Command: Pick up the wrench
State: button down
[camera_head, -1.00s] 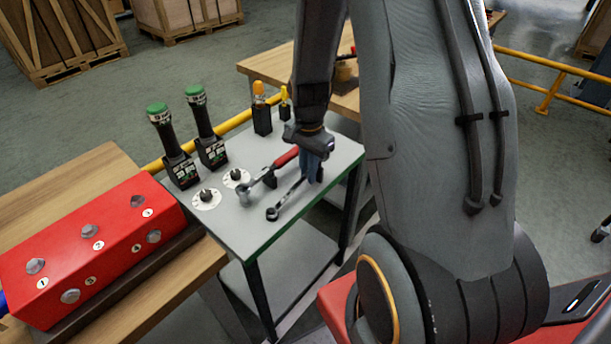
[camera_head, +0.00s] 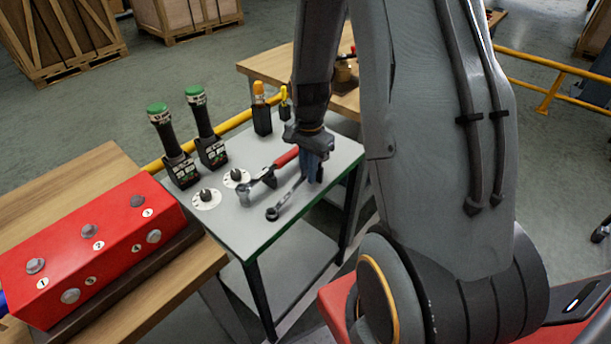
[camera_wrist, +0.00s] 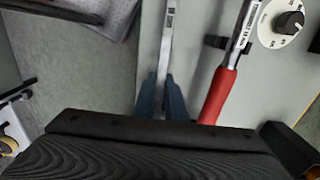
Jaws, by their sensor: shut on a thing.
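The wrench (camera_head: 287,201) is a dark metal tool with a ring end, at the front right of the grey tabletop. In the wrist view its pale shaft (camera_wrist: 167,45) runs up from between the fingers. My gripper (camera_head: 312,172) is shut on the wrench near its back end; its blue fingers (camera_wrist: 163,98) lie on both sides of the shaft in the wrist view. I cannot tell whether the wrench is clear of the tabletop. The fingers hide its back end.
A red-handled torque wrench (camera_head: 286,158) rests in holders beside the wrench, with its handle (camera_wrist: 219,95) close right of my fingers. A red box (camera_head: 95,250) is left.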

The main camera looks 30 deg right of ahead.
jog(key=shift+r, duration=0.1)
dwell(0.3)
jog(key=shift+r+b, duration=0.85)
jog(key=shift+r, duration=4.1)
